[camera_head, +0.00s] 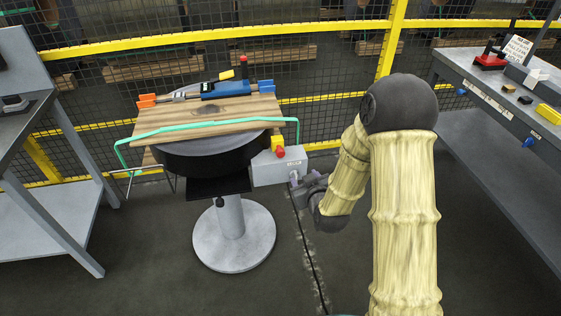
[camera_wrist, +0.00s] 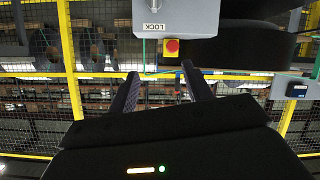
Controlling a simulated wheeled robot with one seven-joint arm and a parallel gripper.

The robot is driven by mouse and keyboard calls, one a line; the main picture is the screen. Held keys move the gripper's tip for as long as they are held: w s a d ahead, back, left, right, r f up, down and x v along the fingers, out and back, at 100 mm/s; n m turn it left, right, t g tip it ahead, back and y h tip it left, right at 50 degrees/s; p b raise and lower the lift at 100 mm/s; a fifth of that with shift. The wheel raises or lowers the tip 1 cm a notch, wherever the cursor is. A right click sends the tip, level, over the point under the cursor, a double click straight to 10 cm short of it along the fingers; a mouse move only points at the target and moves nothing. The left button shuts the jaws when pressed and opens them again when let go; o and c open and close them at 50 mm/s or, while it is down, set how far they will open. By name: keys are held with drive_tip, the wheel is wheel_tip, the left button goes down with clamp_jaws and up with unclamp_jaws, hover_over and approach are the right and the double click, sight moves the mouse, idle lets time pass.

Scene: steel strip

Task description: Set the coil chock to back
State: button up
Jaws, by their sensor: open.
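No part that I can surely name the coil chock shows. A grey control box (camera_head: 280,168) is on the right side of the round stand, with a red button on a yellow base (camera_head: 279,149) at its top. The red button (camera_wrist: 171,46) is there too. My gripper (camera_wrist: 160,70) is open and empty, its fingers pointing toward the box and apart from it. In the head view my gripper (camera_head: 298,184) is just right of and below the box.
The stand's black drum (camera_head: 205,160) carries a wooden board (camera_head: 205,114) with green strap, a blue tool (camera_head: 226,90) and orange pieces. A grey bench (camera_head: 460,70) is at right, another table (camera_head: 40,110) at left. Yellow-railed mesh fence closes the back.

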sight(281, 155)
drive_tip(key=a+f+t+y+b, duration=0.1)
drive_tip(key=a+f+t+b, duration=0.2)
drive_tip(key=f, duration=0.3)
drive_tip(key=shift+w+a+n+t+b, duration=0.3)
drive_tip(key=shift+a+t+b, duration=0.1)
drive_tip(key=shift+t, duration=0.5)
drive_tip(key=shift+w, duration=0.1)
drive_tip(key=p+x, duration=0.1)
drive_tip(key=x, duration=1.6)
drive_tip(key=shift+w+a, duration=0.1)
drive_tip(key=shift+a, duration=0.05)
drive_tip(key=shift+c, duration=0.4)
clamp_jaws()
